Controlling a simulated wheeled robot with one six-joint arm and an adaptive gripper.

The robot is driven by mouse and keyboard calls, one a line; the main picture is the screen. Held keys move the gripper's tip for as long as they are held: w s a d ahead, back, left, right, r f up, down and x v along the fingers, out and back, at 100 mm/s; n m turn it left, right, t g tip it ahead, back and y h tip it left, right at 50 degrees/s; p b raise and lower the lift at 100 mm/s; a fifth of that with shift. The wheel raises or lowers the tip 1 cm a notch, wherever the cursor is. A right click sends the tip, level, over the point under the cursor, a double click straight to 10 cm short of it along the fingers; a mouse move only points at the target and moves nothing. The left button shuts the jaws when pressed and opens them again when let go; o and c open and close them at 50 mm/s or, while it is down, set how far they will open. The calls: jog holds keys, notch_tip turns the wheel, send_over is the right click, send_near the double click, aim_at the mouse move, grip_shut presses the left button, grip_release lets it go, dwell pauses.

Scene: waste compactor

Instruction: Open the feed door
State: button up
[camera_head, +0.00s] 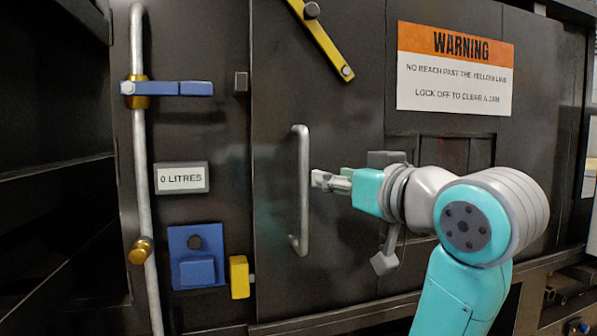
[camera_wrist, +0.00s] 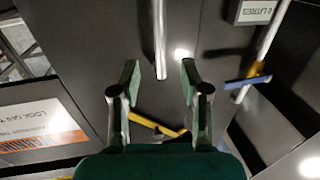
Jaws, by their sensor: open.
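The feed door (camera_head: 275,120) is a dark panel that looks shut, flush with the wall around it. Its grey vertical bar handle (camera_head: 303,190) stands out from the panel near the middle of the head view. My gripper (camera_head: 318,181) is open and empty, just right of the handle at about its mid-height. In the wrist view the handle (camera_wrist: 160,35) comes down from the top edge, and its end lies between and slightly beyond the open fingertips (camera_wrist: 160,78). I see no clear contact between fingers and handle.
A yellow bar (camera_head: 325,45) slants across the upper door. A warning sign (camera_head: 454,70) is at upper right. Left of the door are a vertical pipe (camera_head: 140,180) with a blue bracket (camera_head: 180,88), a "0 LITRES" label (camera_head: 181,178), a blue block (camera_head: 197,265) and a yellow block (camera_head: 239,277).

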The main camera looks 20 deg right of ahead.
aim_at(306, 171)
jog(key=w, duration=0.3)
jog(key=w+a, duration=0.1)
jog(key=w, duration=0.3)
jog(key=w+a, duration=0.1)
jog(key=w, duration=0.2)
jog(key=shift+w, duration=0.3)
grip_shut()
